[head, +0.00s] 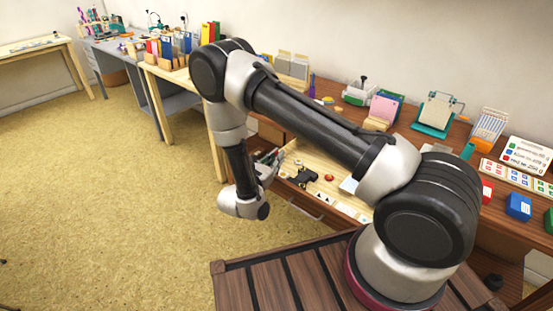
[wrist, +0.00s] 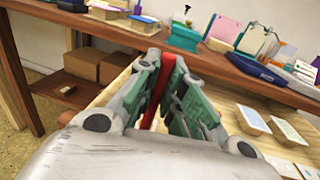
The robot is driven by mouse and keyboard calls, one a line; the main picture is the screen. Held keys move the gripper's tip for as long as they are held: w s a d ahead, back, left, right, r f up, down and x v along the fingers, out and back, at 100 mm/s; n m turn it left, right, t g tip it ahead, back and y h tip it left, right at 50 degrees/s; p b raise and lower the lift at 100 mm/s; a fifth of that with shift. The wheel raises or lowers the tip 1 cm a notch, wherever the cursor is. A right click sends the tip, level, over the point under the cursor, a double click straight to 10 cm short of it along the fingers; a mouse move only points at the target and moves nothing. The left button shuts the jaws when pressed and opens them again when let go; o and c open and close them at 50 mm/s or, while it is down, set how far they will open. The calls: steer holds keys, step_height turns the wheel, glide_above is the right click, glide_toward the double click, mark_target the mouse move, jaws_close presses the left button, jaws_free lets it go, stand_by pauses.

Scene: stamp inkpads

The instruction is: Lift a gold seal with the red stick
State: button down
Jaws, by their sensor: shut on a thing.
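My gripper (wrist: 160,62) is shut on a red stick (wrist: 155,95), which stands out between the green finger pads in the wrist view. The stick's far end is close to the fingertips, in front of the wooden desk edge. In the head view my gripper (head: 272,158) is at the left end of the open drawer, and the stick cannot be made out there. Small yellow things (head: 327,100) lie on the desk top behind my arm. They are too small to tell whether one is the gold seal.
The open wooden drawer (head: 292,157) holds a black item (head: 303,178), a red round item (head: 329,178) and small cards. The desk carries a teal-based stand (head: 436,114), a pink-topped box (head: 384,108) and inkpads. Cardboard boxes (wrist: 83,64) sit below. Open floor lies left.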

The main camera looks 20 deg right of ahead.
steer(key=shift+f, duration=0.6)
stand_by(1.2)
steer(key=shift+r, duration=3.55)
